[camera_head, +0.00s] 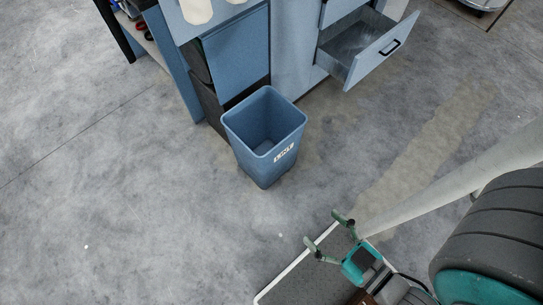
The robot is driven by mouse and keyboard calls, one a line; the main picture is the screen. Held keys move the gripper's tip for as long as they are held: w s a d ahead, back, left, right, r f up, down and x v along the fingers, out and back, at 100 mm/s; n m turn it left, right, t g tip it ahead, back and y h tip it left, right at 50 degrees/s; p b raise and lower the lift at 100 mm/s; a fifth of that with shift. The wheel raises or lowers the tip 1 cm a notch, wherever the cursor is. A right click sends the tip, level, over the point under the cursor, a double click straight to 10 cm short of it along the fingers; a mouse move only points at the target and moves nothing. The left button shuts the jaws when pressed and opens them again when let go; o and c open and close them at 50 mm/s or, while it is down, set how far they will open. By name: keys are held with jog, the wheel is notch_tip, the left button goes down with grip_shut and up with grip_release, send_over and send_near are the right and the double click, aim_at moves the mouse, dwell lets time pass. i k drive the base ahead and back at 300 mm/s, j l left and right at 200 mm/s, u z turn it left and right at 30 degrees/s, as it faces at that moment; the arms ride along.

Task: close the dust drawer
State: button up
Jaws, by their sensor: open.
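The dust drawer (375,50) appears to be the open metal drawer at the upper right of the head view. It is pulled out from a light blue-grey cabinet, its inside looks empty, and it has a black bar handle (390,47) on its front. My gripper (328,231) is at the lower middle of the view, teal with dark fingers. Its fingers are spread apart with nothing between them. It is well away from the drawer, apart from it by a stretch of floor.
A blue bin (262,165) marked LINT stands on the floor before the cabinet (291,50). A shelf unit (148,35) with small items is at upper left. A dark platform (466,10) is at upper right. Grey floor (120,200) is clear on the left.

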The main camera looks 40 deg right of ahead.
aim_at(351, 49)
jog(key=k, duration=0.1)
jog(key=z, duration=1.65)
jog(key=i+j+z, duration=0.1)
jog(key=i, duration=1.7)
